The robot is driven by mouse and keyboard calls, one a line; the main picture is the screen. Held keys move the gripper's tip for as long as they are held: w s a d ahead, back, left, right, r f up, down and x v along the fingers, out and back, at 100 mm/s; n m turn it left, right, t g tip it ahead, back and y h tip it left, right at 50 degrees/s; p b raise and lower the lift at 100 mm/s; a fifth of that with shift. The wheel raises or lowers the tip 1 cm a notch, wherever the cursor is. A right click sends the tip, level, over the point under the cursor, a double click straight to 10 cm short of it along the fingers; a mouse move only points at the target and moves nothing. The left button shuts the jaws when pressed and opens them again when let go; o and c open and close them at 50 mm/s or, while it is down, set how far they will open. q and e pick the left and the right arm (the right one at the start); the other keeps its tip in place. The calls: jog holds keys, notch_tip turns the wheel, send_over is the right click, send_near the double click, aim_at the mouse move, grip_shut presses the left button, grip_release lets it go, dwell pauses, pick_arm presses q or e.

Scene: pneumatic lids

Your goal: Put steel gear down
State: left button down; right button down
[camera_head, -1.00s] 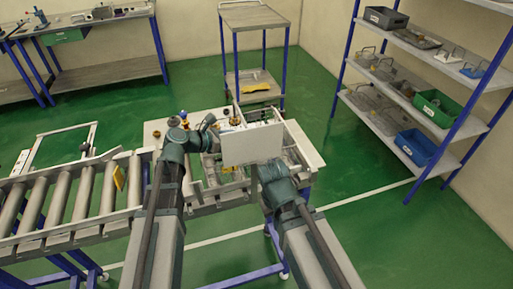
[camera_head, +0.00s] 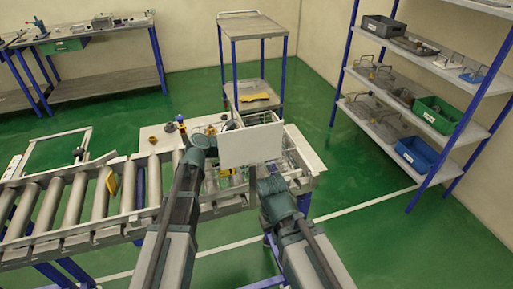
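I cannot make out a steel gear for certain in the head view. My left arm reaches in to the worktable, and its wrist bends at the left edge of a pale upright panel (camera_head: 251,146). My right arm ends just below the panel's lower right corner. Both sets of gripper fingers are hidden or too small to tell, so I cannot see whether either holds something.
A roller conveyor (camera_head: 75,205) adjoins the worktable on the left, with a yellow piece (camera_head: 112,183) on it. A two-tier cart (camera_head: 252,26) stands behind. A shelf rack with a green bin (camera_head: 438,114) and a blue bin (camera_head: 416,149) is at right. Green floor between is clear.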

pick_arm(q)
jog(key=shift+f+b, duration=0.35)
jog(key=shift+b, duration=0.05)
jog(key=shift+s+f, duration=0.15)
jog(key=shift+s, duration=0.1)
grip_release()
jog(key=shift+b, duration=0.3)
jog(key=shift+d+r+p, duration=0.1)
jog(key=shift+r+p, duration=0.1)
jog(key=shift+p, duration=0.1)
jog(key=shift+w+r+p, duration=0.15)
jog(key=shift+r+p, duration=0.25)
jog(key=shift+p, duration=0.1)
jog(key=p+v, duration=0.2)
jog(key=v, duration=0.3)
jog(key=shift+a+r, duration=0.2)
jog(key=shift+a, duration=0.15)
jog(key=shift+p+v, duration=0.35)
jog(key=shift+v, duration=0.55)
